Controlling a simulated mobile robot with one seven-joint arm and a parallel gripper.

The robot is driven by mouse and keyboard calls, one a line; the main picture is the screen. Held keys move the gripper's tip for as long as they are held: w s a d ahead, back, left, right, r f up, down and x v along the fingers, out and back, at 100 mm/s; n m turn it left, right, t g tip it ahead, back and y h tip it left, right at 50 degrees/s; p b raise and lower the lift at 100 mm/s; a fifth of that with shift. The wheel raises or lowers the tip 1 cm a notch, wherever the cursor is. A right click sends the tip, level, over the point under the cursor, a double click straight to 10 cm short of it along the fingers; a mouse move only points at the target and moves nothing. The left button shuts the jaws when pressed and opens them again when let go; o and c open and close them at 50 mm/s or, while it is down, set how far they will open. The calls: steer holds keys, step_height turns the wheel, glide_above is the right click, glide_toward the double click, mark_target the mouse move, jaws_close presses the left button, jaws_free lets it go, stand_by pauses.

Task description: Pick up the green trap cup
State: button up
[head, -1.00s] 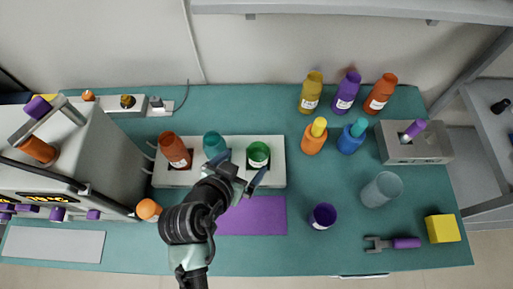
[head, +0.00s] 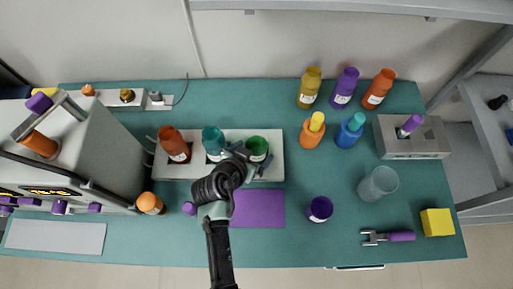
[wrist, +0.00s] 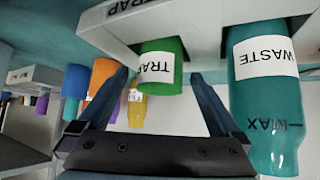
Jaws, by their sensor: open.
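The green trap cup (head: 257,144) sits in the right end of the white rack (head: 278,141), with its green rim showing. In the wrist view, which is upside down, the cup (wrist: 161,52) carries a white TRAP label and lies between the lines of my two fingers. My gripper (head: 251,164) is open and empty, just in front of the cup in the head view. In the wrist view the fingertips (wrist: 160,78) are on either side of it, apparently not touching. How deep the cup lies between them is hard to tell.
A teal WASTE bottle (head: 212,138) stands close beside the cup, near one finger in the wrist view. A red-orange bottle (head: 172,143) is farther left. A purple mat (head: 262,208) lies in front of the rack. An orange bottle (head: 311,133) stands to the right.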

steer(key=shift+x, duration=1.5)
steer(key=shift+r, duration=0.1)
steer(key=c, duration=1.3)
